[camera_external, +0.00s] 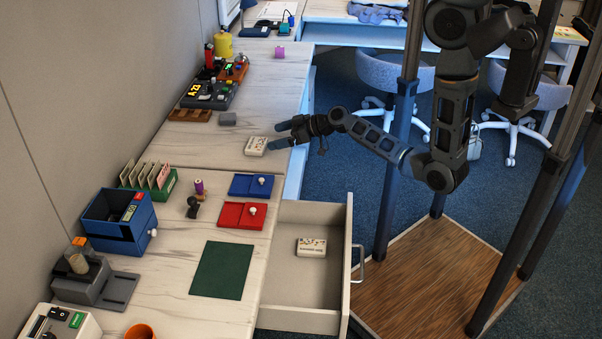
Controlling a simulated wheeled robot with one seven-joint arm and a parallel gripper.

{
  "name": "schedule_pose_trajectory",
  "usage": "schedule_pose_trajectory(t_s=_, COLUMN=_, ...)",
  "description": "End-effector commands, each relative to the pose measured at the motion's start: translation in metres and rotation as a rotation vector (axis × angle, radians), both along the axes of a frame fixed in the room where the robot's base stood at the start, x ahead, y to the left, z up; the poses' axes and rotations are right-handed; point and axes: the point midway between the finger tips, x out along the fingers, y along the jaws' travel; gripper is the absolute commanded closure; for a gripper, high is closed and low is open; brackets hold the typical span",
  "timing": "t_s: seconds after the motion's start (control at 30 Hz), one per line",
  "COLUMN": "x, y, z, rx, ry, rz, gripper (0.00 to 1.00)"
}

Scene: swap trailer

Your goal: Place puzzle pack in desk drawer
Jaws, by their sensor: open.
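A small white pack (256,146) with coloured print lies flat on the desk, just left of my gripper. A second white printed pack (311,247) lies inside the desk drawer (345,262), which is pulled out. The print is too small to tell which is the puzzle pack. My gripper (276,138) is open, its dark blue fingers spread and pointing left over the desk edge. The lower fingertip appears close to the pack on the desk; I cannot tell whether they touch. Nothing shows held between the fingers.
A blue tray (251,185), a red tray (241,216) and a dark green mat (222,270) lie on the desk near the drawer. A grey block (228,119) is left of the desk pack. The drawer has bare floor around its pack.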

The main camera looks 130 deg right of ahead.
Motion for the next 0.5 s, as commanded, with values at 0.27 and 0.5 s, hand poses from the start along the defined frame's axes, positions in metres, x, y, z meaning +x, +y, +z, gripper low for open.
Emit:
schedule_pose_trajectory(t_s=0.27, x=0.016, y=-0.018, z=-0.012, rx=0.001, ry=-0.001, rz=-0.002, gripper=0.00)
schedule_pose_trajectory(t_s=0.5, x=0.035, y=-0.038, z=-0.028, rx=0.001, ry=-0.001, rz=-0.001, gripper=0.00)
